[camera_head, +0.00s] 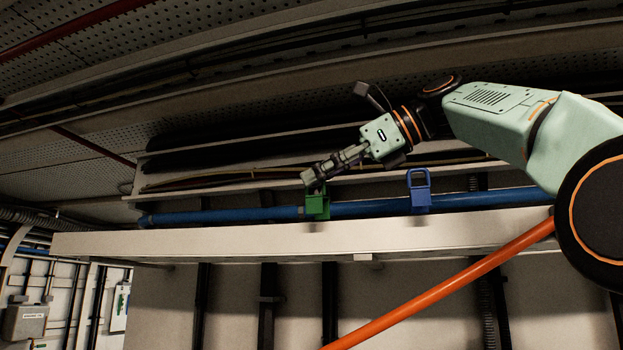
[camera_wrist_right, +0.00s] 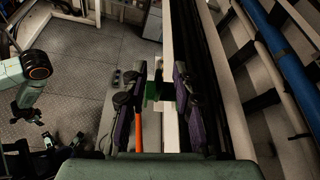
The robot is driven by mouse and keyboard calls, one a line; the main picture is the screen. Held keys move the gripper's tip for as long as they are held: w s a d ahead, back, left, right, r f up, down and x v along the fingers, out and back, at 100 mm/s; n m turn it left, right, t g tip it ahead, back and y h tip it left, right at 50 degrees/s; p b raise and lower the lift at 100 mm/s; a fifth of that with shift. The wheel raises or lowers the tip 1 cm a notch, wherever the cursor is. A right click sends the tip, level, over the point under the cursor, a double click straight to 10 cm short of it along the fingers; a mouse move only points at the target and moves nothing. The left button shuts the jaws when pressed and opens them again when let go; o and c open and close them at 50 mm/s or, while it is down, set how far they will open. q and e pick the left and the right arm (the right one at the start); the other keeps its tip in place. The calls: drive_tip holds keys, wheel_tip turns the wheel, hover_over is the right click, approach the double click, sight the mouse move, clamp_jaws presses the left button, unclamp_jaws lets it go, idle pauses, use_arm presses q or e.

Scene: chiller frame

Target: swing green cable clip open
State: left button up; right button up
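The green cable clip (camera_head: 317,206) sits on the blue pipe above the white beam in the head view. Its upper part is hidden by my right gripper, so I cannot tell whether it is open. My right gripper (camera_head: 309,178) comes in from the right, with its fingertips at the top of the clip. In the wrist view, the fingers of my right gripper (camera_wrist_right: 160,75) are apart, and green of the clip (camera_wrist_right: 151,92) shows between them. A gap shows beside the green, and contact cannot be made out.
A blue clip (camera_head: 420,192) with a raised loop sits on the blue pipe (camera_head: 370,209) to the right. The white beam (camera_head: 230,241) runs along below the pipe. An orange bar (camera_head: 440,290) slants below it. Cable trays (camera_head: 250,110) hang above.

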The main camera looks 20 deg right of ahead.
drive_tip(key=v, duration=0.5)
drive_tip(key=shift+w+d, duration=0.1)
drive_tip(key=shift+d, duration=0.05)
drive_tip(key=shift+d, duration=0.1)
idle(0.3)
drive_tip(key=shift+f, duration=0.1)
